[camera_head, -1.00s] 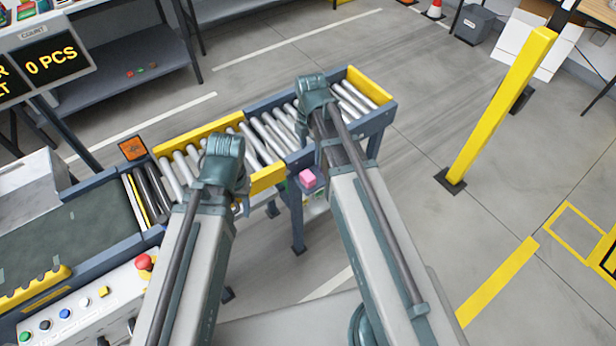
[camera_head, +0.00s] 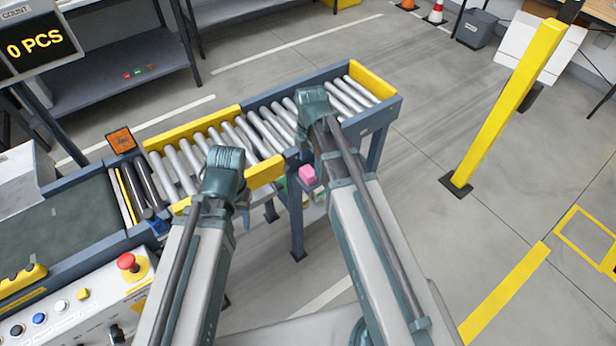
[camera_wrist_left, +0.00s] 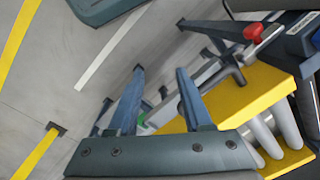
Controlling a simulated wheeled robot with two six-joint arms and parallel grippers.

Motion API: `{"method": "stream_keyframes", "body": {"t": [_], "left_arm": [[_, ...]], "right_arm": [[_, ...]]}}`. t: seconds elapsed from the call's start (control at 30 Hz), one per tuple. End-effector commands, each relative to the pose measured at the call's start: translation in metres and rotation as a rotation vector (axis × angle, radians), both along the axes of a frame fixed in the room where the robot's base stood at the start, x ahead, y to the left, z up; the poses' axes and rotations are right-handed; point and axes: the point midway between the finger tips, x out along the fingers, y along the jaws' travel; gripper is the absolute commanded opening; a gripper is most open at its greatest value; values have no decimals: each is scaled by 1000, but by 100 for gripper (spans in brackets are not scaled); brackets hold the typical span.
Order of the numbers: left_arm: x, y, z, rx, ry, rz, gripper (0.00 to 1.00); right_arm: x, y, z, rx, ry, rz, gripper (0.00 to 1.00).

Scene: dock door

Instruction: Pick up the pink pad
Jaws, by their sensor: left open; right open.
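The pink pad (camera_head: 307,173) shows as a small pink block in the head view, just past the front side of the roller conveyor and left of my right arm. What it rests on is mostly hidden. I cannot make out the pad in the left wrist view. My left gripper (camera_wrist_left: 160,72) is open and empty in the left wrist view, its two fingers apart. In the head view its fingers are hidden by my left arm, left of the pad. My right arm reaches over the conveyor beside the pad; its gripper fingers are hidden.
The roller conveyor (camera_head: 262,128) has yellow guards and dark legs. A control panel with a red button (camera_head: 126,262) stands at the lower left. A green thing shows near the pad. A yellow post (camera_head: 508,105) stands at the right, with open floor between.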

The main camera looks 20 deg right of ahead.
Motion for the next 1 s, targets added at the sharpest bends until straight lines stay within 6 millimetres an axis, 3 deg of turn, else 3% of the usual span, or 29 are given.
{"method": "stream_keyframes", "body": {"t": [0.4,0.7,0.77,1.0], "left_arm": [[0,0,-48,0,0,-1,50],[0,0,-50,0,0,-1,50],[0,0,-50,0,0,-1,50],[0,0,-50,0,0,-1,50]], "right_arm": [[2,4,-49,0,0,0,78],[2,4,-50,0,0,0,78],[2,4,-50,0,0,0,70],[2,4,-50,0,0,0,27]]}}
